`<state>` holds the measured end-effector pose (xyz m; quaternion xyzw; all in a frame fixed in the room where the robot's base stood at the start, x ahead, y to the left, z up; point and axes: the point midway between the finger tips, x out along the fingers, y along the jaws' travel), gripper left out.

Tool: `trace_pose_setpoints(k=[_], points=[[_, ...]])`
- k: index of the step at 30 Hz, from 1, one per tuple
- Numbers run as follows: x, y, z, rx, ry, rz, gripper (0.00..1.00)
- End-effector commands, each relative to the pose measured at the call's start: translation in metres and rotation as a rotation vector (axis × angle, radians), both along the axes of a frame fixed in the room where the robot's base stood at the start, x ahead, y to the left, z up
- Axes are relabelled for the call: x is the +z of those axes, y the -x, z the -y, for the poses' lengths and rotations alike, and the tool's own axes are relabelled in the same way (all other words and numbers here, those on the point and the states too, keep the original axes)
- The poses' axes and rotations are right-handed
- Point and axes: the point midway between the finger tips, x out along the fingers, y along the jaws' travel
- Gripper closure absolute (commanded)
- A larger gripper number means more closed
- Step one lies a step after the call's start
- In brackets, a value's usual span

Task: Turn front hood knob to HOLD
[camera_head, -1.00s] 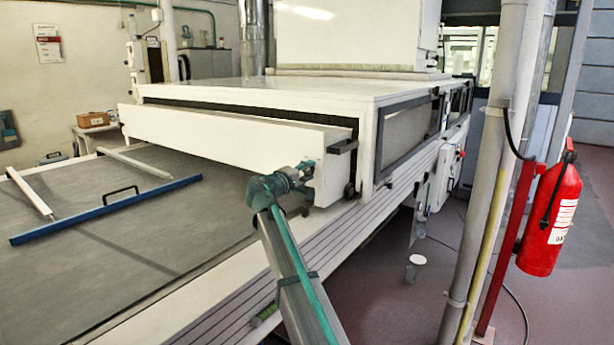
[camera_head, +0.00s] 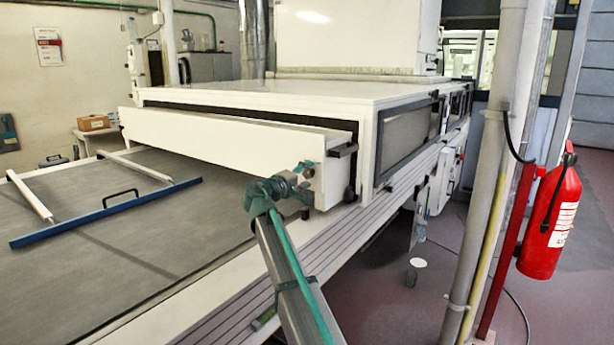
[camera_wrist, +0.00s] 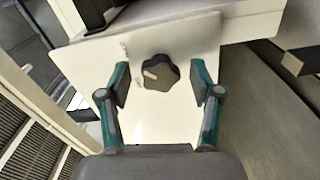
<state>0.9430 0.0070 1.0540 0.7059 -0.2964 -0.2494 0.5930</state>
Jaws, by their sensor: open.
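The front hood knob (camera_wrist: 159,73) is a dark, lobed knob with a pale pointer mark. It sits on the white end face of the hood (camera_wrist: 185,40) in the wrist view. My gripper (camera_wrist: 162,84) is open, with one finger on each side of the knob and a gap on both sides. In the head view my gripper (camera_head: 300,176) is at the near right end of the white front hood (camera_head: 230,140). The knob is hidden there behind my gripper. Small markings beside the knob are too blurred to read.
A black handle (camera_head: 343,151) sticks out from the hood's end above my gripper. The grey conveyor bed (camera_head: 110,250) carries a blue-edged frame (camera_head: 105,212). A pipe post (camera_head: 490,170) and a red fire extinguisher (camera_head: 551,220) stand at the right.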

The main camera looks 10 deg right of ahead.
Motion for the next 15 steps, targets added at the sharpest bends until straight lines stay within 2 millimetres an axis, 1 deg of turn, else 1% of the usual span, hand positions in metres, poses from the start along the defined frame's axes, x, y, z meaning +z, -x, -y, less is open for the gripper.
trace_pose_setpoints(k=[5,12,15], points=[[0.000,0.021,-0.020,0.003,0.001,0.001,0.35],[-0.001,0.054,-0.053,0.003,0.000,0.001,0.35],[-0.001,0.064,-0.064,0.002,-0.001,0.000,0.35]])
